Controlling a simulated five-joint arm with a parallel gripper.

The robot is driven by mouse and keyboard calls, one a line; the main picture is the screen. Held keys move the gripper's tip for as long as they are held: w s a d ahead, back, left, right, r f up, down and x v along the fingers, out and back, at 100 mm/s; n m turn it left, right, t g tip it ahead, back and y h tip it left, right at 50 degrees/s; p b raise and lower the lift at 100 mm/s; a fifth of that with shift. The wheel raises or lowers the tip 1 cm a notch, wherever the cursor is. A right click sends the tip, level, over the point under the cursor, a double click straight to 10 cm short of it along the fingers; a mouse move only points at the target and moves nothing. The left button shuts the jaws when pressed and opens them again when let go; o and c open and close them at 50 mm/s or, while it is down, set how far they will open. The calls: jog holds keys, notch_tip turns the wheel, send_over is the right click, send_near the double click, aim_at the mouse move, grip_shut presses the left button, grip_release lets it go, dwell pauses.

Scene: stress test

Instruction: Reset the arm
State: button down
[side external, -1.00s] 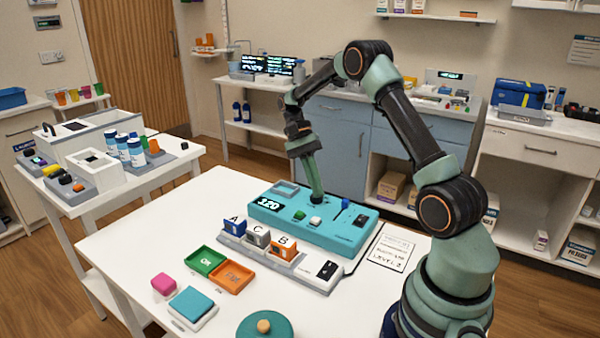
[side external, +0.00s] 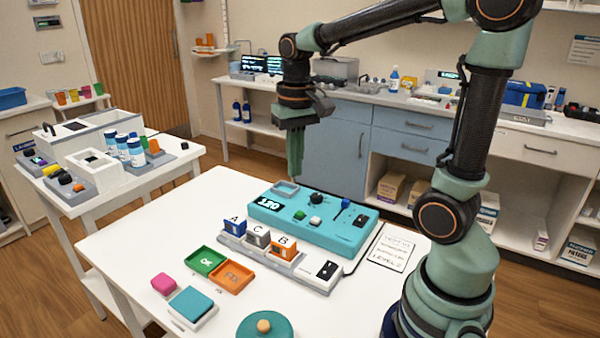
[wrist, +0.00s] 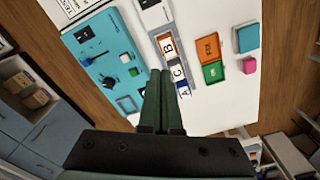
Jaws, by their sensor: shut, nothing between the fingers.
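My gripper (side external: 296,172) is shut and empty. In the side view it hangs, fingers down, above the back edge of the teal console, apart from it. In the wrist view my gripper (wrist: 161,75) shows its two green fingers side by side. The teal console (side external: 345,236) lies on the white table with a lit "120" display, a black knob (side external: 316,198), a green button (side external: 299,215), a white button (side external: 315,221) and a blue lever (side external: 345,203). The console also shows in the wrist view (wrist: 112,73).
A rack (side external: 285,264) with blocks A, C and B stands in front of the console. Green (side external: 205,261) and orange (side external: 232,277) trays, a pink block (side external: 163,284) and a teal round lid (side external: 265,326) lie nearer. A side table (side external: 110,180) stands at left.

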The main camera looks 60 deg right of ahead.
jog(key=s+a+r+n+t, duration=0.1)
jog(key=s+a+n+t, duration=0.3)
jog(key=a+n+t, duration=0.1)
jog(key=shift+a+r+n, duration=0.3)
jog(key=shift+a, duration=0.35)
dwell(0.4)
